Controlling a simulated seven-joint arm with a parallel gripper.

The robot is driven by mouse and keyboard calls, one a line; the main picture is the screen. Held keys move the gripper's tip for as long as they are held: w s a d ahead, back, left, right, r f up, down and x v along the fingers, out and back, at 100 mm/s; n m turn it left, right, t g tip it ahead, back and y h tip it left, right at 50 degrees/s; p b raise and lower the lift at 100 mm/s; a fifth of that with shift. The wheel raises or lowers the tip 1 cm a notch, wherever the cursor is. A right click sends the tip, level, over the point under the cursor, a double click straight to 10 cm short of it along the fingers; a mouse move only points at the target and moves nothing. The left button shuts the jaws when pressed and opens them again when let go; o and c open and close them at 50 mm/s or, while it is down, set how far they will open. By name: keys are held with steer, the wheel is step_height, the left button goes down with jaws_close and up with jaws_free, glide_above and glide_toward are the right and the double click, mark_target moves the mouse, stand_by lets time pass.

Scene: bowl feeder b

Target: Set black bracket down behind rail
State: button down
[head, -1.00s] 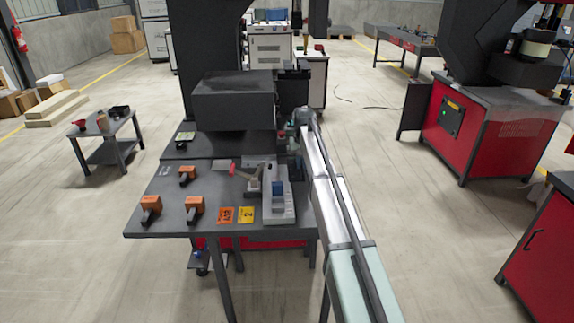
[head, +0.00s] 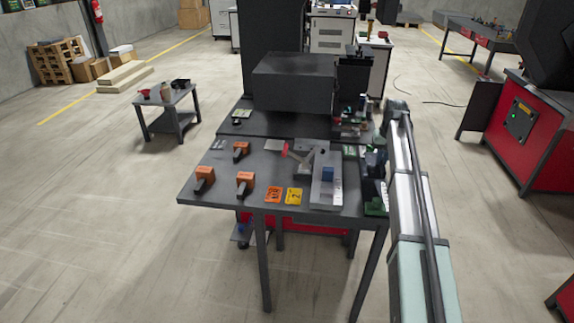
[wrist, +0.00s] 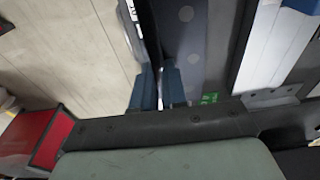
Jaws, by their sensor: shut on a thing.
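My gripper (head: 375,182) is at the right side of the dark table, near its front right corner, with the arm coming in from the right. In the wrist view its two blue fingers (wrist: 158,88) are close together. A narrow dark piece (wrist: 149,35), apparently the black bracket, runs up from between them; its shape is hard to make out, and in the head view I cannot separate it from the dark gripper. A long pale fixture (head: 321,196), which may be the rail, lies left of the gripper with a blue block on it. A pale bar (wrist: 262,45) is right of the fingers in the wrist view.
Several orange-and-black parts (head: 244,179) stand on the table's left half. Orange and yellow cards (head: 283,196) lie at its front edge. A large dark box (head: 293,82) stands at the back. Bare tabletop shows at the left front.

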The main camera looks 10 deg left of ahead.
steer(key=s+a+r+n, duration=0.2)
steer(key=s+a, duration=0.2)
steer(key=s, duration=0.8)
steer(key=s+a+r+n, duration=0.15)
steer(key=s+a, duration=0.25)
steer(key=s, duration=0.7)
steer(key=w+a+f+n+g, duration=0.1)
steer(key=w+a+n, duration=0.3)
steer(key=a+n, duration=0.5)
steer(key=w+a+f+n, duration=0.4)
steer(key=a+n, duration=0.5)
steer(key=a, duration=0.4)
steer(key=w+a+f+n+g, duration=0.1)
steer(key=w+a+f+n, duration=0.1)
steer(key=a+n, duration=0.7)
steer(key=shift+w+a+f+n+g+y, duration=0.15)
steer(key=shift+w+a, duration=0.3)
steer(key=shift+a, duration=0.05)
steer(key=shift+w+a+f+n+g+y, duration=0.1)
steer(key=shift+w+a+f+g+y, duration=0.05)
steer(key=shift+w+a, duration=0.3)
steer(key=shift+w+a+f+n, duration=0.1)
steer(key=shift+w+a+n, duration=0.15)
steer(key=shift+n, duration=0.05)
steer(key=w, duration=1.7)
steer(key=shift+w, duration=0.15)
steer(key=shift+w+f, duration=0.1)
steer(key=shift+f, duration=1.65)
